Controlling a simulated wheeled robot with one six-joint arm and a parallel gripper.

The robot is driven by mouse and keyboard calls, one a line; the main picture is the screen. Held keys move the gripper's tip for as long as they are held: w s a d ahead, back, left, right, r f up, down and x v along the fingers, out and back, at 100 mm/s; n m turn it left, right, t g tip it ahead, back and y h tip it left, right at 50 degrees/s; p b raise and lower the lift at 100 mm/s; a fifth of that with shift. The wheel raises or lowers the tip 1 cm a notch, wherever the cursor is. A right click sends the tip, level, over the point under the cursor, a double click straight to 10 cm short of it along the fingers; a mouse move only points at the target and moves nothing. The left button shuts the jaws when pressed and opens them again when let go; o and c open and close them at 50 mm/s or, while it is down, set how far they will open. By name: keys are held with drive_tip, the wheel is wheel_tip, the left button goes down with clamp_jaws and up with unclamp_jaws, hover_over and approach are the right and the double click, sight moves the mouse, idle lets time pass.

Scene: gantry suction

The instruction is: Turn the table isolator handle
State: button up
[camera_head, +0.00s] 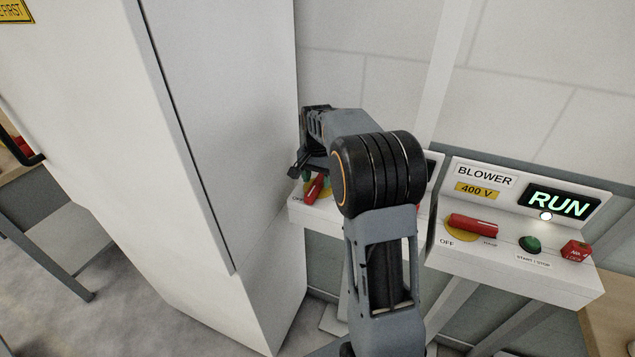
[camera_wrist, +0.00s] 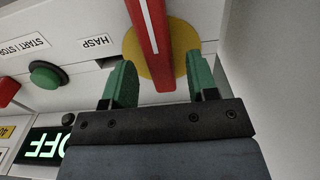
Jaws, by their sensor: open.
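A red isolator handle (camera_head: 314,189) on a yellow disc (camera_head: 323,195) sits on the left control panel (camera_head: 300,213), mostly behind my arm. In the wrist view the red handle (camera_wrist: 150,45) crosses the yellow disc (camera_wrist: 183,38), with its near end between the fingers. My gripper (camera_head: 308,179) is at this handle. In the wrist view its two green fingertips (camera_wrist: 163,72) are apart, one on each side of the handle. A gap shows on both sides, and I cannot tell their depth against it. This panel's display (camera_wrist: 40,146) reads OFF upside down.
The blower panel (camera_head: 520,272) at the right has its own red handle (camera_head: 472,224), a green button (camera_head: 530,244) and a display (camera_head: 560,204) reading RUN. A tall white cabinet (camera_head: 225,130) stands close to the left of my gripper. The wrist view shows a green button (camera_wrist: 47,74) beside a HASP label (camera_wrist: 95,41).

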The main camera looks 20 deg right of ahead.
drive_tip(key=shift+f, duration=0.95)
clamp_jaws()
